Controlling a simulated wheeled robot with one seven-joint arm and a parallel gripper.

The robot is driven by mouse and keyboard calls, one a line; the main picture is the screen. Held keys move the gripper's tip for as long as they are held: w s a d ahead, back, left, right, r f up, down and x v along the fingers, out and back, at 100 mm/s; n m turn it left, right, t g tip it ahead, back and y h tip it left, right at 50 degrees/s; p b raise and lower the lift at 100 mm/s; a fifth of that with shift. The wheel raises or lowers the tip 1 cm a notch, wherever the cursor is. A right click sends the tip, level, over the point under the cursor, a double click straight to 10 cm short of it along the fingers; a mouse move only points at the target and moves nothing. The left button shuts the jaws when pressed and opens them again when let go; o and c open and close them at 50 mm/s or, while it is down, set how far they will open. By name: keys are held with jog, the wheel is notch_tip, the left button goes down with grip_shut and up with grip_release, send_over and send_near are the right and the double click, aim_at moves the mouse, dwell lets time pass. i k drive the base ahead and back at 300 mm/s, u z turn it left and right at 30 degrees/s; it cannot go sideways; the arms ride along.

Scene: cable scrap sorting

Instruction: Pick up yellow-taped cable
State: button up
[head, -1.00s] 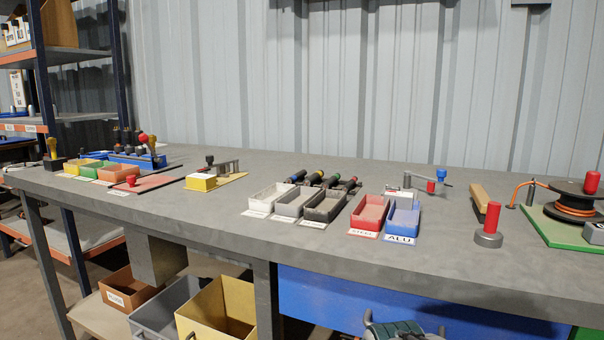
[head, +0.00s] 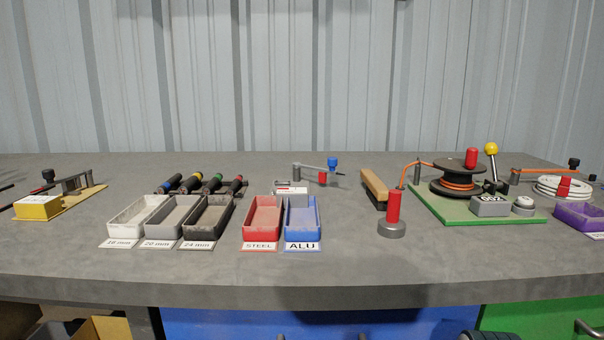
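Several short dark cables with coloured tape lie side by side behind the three bins at left centre. The yellow-taped cable (head: 190,184) is second from the left. It lies between the blue-taped cable (head: 171,184) and the green-taped cable (head: 212,184); the red-taped cable (head: 234,187) is at the right end. The near ends of the cables come close to the bins' back edges. My gripper is not recognisable in view. A small dark ribbed shape shows at the bottom edge, right of centre, and I cannot tell what it is.
White (head: 138,231), grey (head: 160,231) and black (head: 188,235) bins stand before the cables. Red STEEL (head: 248,234) and blue ALU (head: 287,235) bins stand to their right. A red-handled weight (head: 392,230) and a cable reel (head: 458,162) stand farther right. The bench front is clear.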

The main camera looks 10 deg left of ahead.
aim_at(190, 184)
jog(key=z, duration=1.85)
jog(key=k, duration=1.55)
jog(key=u, duration=1.9)
